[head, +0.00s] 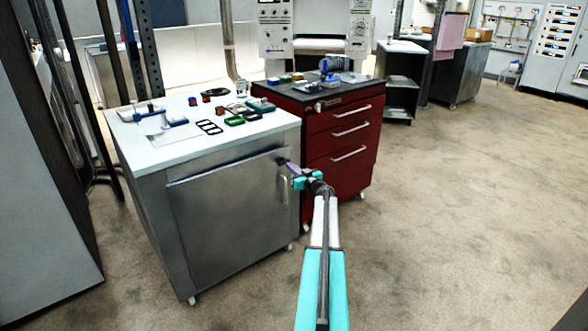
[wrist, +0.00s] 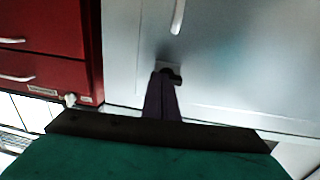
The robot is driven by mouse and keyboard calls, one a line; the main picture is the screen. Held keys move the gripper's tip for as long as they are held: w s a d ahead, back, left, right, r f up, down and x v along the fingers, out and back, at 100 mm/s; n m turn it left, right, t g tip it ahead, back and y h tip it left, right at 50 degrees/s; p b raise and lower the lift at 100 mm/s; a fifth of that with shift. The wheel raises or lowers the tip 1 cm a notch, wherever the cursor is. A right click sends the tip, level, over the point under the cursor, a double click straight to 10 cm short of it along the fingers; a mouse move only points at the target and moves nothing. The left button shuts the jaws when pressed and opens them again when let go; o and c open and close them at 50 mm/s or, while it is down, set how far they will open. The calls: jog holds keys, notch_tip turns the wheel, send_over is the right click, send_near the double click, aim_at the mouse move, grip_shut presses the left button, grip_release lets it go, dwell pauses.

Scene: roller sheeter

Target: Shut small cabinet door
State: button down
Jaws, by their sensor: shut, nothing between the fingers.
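The small grey metal cabinet (head: 155,230) stands at the left, under a white top. Its door (head: 225,220) looks closed or nearly closed; I cannot tell whether a thin gap remains. The vertical door handle (head: 284,192) is near the door's right edge and shows at the top of the wrist view (wrist: 178,15). My gripper (head: 282,162) is at the door's upper right corner, above the handle. In the wrist view its shut, empty fingers (wrist: 165,78) point at the door face (wrist: 225,65). Whether they touch it cannot be told.
A red drawer cabinet (head: 340,140) stands right beside the grey one, close to my gripper. The white top (head: 190,140) holds several small items. A dark tall panel (head: 45,150) is at the far left. The floor (head: 450,200) at the right is clear.

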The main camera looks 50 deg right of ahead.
jog(key=shift+w+d+r+p, duration=0.2)
jog(key=shift+w+d, duration=0.05)
jog(key=shift+w, duration=0.3)
jog(key=shift+w+d+r+p, duration=0.15)
jog(key=shift+w+d+p, duration=0.05)
jog(key=shift+w, duration=0.4)
jog(key=shift+w+d+r+p, duration=0.2)
jog(key=shift+w+d, duration=0.05)
jog(key=shift+w, duration=0.4)
jog(key=d+f+p+v, duration=0.1)
jog(key=d+p+v, duration=0.1)
jog(key=v, duration=1.3)
jog(key=shift+s+a, duration=0.2)
jog(key=shift+s, duration=0.45)
